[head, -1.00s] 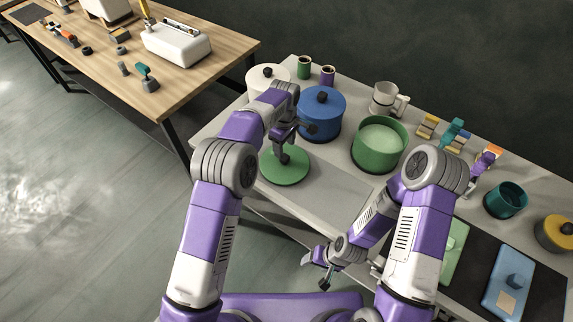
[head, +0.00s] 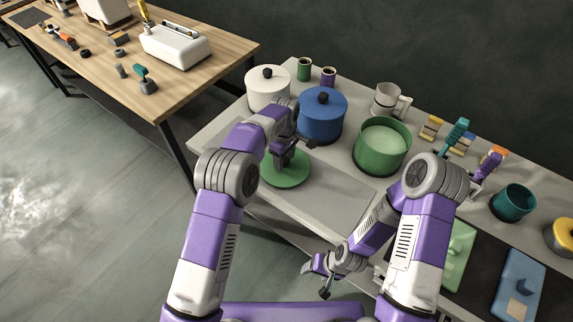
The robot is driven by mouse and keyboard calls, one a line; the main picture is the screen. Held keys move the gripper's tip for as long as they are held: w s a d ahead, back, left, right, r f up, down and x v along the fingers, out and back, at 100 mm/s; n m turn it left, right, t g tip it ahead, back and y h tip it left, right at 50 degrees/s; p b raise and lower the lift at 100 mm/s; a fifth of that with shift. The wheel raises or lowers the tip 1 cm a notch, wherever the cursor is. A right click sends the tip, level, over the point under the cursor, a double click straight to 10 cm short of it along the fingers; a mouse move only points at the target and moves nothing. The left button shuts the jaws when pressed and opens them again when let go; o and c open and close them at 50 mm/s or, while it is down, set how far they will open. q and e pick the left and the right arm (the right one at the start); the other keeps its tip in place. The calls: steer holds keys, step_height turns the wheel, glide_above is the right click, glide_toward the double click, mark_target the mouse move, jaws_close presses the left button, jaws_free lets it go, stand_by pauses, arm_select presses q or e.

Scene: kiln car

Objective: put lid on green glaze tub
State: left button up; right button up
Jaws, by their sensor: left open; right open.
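The green glaze tub (head: 366,158) stands open on the grey table, with pale green glaze (head: 383,139) inside. Its round green lid (head: 298,176) lies flat on the table to the left of the tub, near the front edge. My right gripper (head: 318,278) is open and empty, low in front of the table edge, away from the lid and tub.
A blue lidded tub (head: 322,118) stands close behind my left gripper, with a white lidded tub (head: 264,92) to its left. A white jug (head: 386,98) stands behind the green tub. A teal tub (head: 511,202) is at right. Bare table lies in front of the green tub.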

arm_select(q)
steer(key=shift+p, duration=0.45)
stand_by(0.3)
jaws_close()
stand_by(0.4)
